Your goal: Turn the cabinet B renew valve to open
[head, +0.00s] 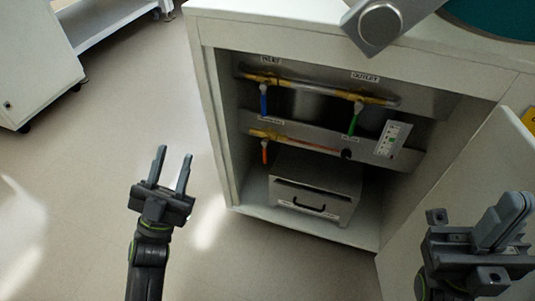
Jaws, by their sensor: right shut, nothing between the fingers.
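An open cabinet (221,140) shows pipes and valves inside; no letter B is readable on it. A blue-handled valve (263,102) and a green-handled valve (354,123) hang from the upper pipe. An orange-red handle (265,154) hangs at the left of the lower pipe, and a small dark knob (346,154) is at its right end. The small labels by the lower valves are too blurred to read, so I cannot tell which is renew. My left gripper (174,153) is open and empty, outside and left of the cabinet. My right gripper (518,204) is shut and empty, by the door.
The cabinet door (455,195) stands open at the right, near my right gripper. A grey drawer box (318,190) with a black handle sits on the cabinet floor. A white panel with green marks (393,139) is right of the valves.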

